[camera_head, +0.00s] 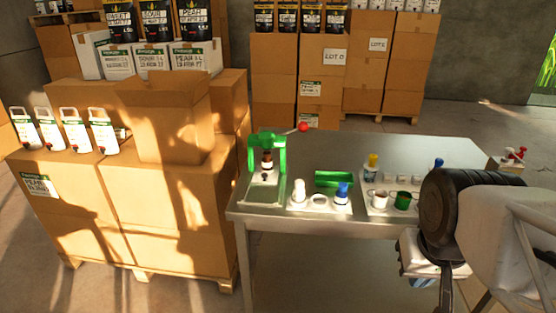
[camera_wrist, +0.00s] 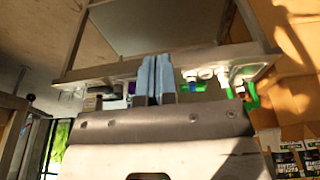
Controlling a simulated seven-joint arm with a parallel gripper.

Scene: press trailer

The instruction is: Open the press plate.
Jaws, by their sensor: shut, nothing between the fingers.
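The green press (camera_head: 280,158) stands at the left end of the metal table, with a lever ending in a red ball (camera_head: 303,127) that points right. A brown bottle (camera_head: 267,161) with a white label stands within the press frame. I cannot make out the plate's exact position. Part of the green press (camera_wrist: 251,95) shows at the right in the wrist view, where the picture is turned over. My gripper (camera_wrist: 155,62) is shut and empty, its two pale blue fingertips together. It is apart from the press; my arm comes in at the right of the head view.
The metal table (camera_head: 375,150) has clear room at its back. Stacked cardboard boxes (camera_head: 160,210) stand left of the table.

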